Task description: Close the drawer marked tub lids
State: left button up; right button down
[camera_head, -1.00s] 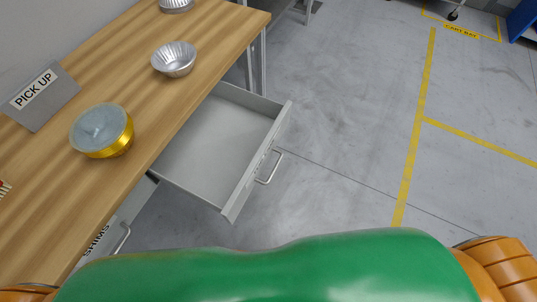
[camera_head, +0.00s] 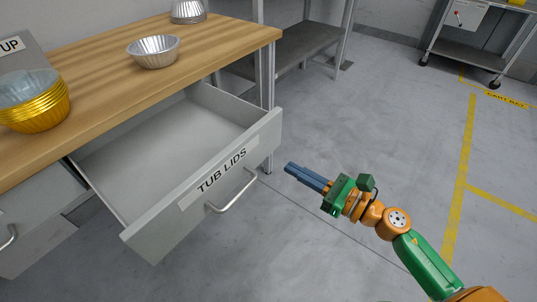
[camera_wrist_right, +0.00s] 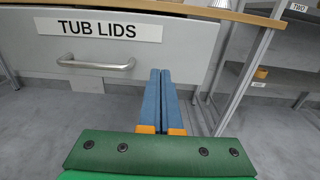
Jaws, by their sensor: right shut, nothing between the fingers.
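The grey drawer marked TUB LIDS (camera_head: 160,226) is pulled out from under the wooden workbench (camera_head: 222,36) and looks empty inside. Its label and metal bar handle (camera_head: 233,193) face me. In the right wrist view the drawer front (camera_wrist_right: 190,38) fills the upper left, with the handle (camera_wrist_right: 96,65) left of the fingers. My right gripper (camera_head: 288,168) is shut and empty, a little to the right of the handle and apart from it. Its blue fingers (camera_wrist_right: 160,72) point towards the drawer front's right part in the wrist view. My left gripper is out of view.
On the bench are a stack of gold cups (camera_head: 38,112), a silver foil cup (camera_head: 153,55) and a silver stack (camera_head: 187,12). A bench leg (camera_head: 266,90) stands beyond the drawer. Floor right of it is clear. A cart (camera_head: 470,60) stands far back.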

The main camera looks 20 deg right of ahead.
aim_at(259, 150)
jog(key=p+x, duration=0.1)
jog(key=x, duration=0.5)
jog(key=shift+w+a+r, duration=0.15)
jog(key=shift+w+a, duration=0.05)
jog(key=shift+w, duration=0.05)
jog(key=shift+w+a, duration=0.4)
jog(key=shift+w, duration=0.1)
